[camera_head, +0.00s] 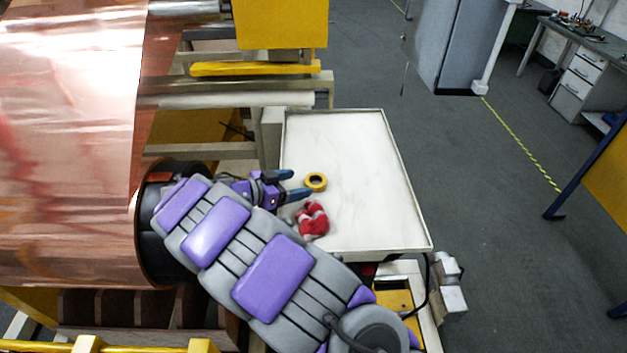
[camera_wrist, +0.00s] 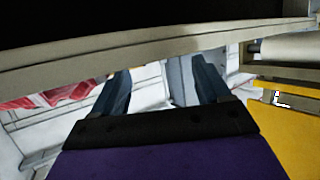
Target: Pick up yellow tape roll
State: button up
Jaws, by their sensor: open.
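The yellow tape roll (camera_head: 316,182) lies flat on the white tray table (camera_head: 375,175), near its left side, with a dark centre. My gripper (camera_head: 294,184) reaches in from the left with its two blue fingers apart and pointing at the roll. The fingertips are just left of the roll, and nothing shows between them. In the wrist view my gripper (camera_wrist: 163,75) also shows its two fingers spread. I cannot make out the tape roll in the wrist view.
A red and white crumpled item (camera_head: 312,220) lies on the tray just below the roll, close to my gripper. The tray has a raised rim. A large copper foil roll (camera_head: 70,150) stands left. A grey beam (camera_wrist: 150,45) crosses the wrist view. The tray's right side is clear.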

aim_at(321, 179)
jog(key=x, duration=0.2)
jog(key=p+x, duration=0.1)
jog(key=x, duration=0.3)
jog(key=shift+s+d+r, duration=0.2)
jog(key=shift+d+r, duration=0.1)
jog(key=shift+d, duration=0.15)
jog(key=shift+a+f, duration=0.1)
jog(key=shift+a, duration=0.6)
jog(key=c, duration=0.3)
jog(key=shift+d, duration=0.2)
jog(key=c, duration=0.5)
jog(key=shift+d, duration=0.3)
